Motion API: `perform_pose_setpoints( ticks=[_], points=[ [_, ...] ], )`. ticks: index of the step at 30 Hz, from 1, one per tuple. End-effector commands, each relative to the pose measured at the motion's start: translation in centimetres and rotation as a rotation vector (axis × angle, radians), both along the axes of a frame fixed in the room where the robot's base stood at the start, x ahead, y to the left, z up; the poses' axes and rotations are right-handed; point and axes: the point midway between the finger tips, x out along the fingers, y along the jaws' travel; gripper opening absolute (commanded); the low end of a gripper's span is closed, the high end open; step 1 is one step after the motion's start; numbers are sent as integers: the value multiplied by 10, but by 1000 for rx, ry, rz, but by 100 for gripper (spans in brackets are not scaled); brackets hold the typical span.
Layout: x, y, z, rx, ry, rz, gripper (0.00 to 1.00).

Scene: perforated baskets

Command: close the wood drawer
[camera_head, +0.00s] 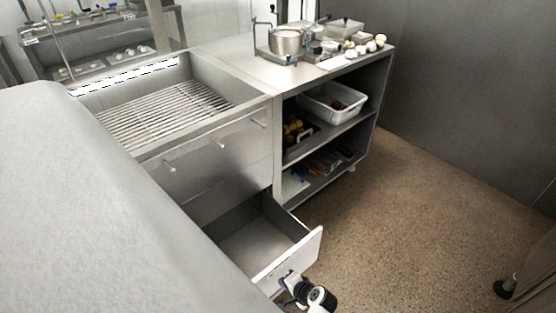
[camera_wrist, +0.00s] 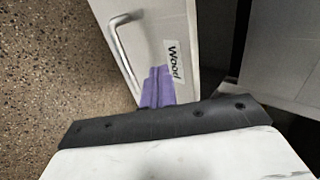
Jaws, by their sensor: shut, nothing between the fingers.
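The wood drawer (camera_head: 287,262) is pulled out low under the grill counter in the head view, and its inside looks empty. Its white front also shows in the wrist view (camera_wrist: 185,25), with a label reading "Wood" (camera_wrist: 173,61) and a metal bar handle (camera_wrist: 124,45). My gripper (camera_wrist: 158,72) is shut, its purple fingers together and empty. The fingertips are over or against the drawer front, between the handle and the label; I cannot tell whether they touch it. In the head view, my wrist (camera_head: 318,297) is at the outer face of the drawer front.
A grill (camera_head: 165,115) is set in the counter above the drawer, with knobs on its front panel. To the right, an open shelf unit holds a white bin (camera_head: 333,103) and tools, with a pot (camera_head: 287,42) on top.

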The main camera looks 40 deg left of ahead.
Motion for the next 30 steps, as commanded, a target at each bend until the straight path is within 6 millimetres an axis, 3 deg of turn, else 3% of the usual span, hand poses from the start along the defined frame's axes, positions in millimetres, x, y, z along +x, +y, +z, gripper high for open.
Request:
perform_pose_setpoints(
  ticks=[1, 6, 23, 30],
  points=[
    [1, 11, 5, 3, -3, 5, 0],
    [3, 29, 4, 2, -3, 3, 0],
    [4, 37, 3, 2, -3, 1, 0],
    [6, 63, 2, 4, -5, 3, 0]
  ],
)
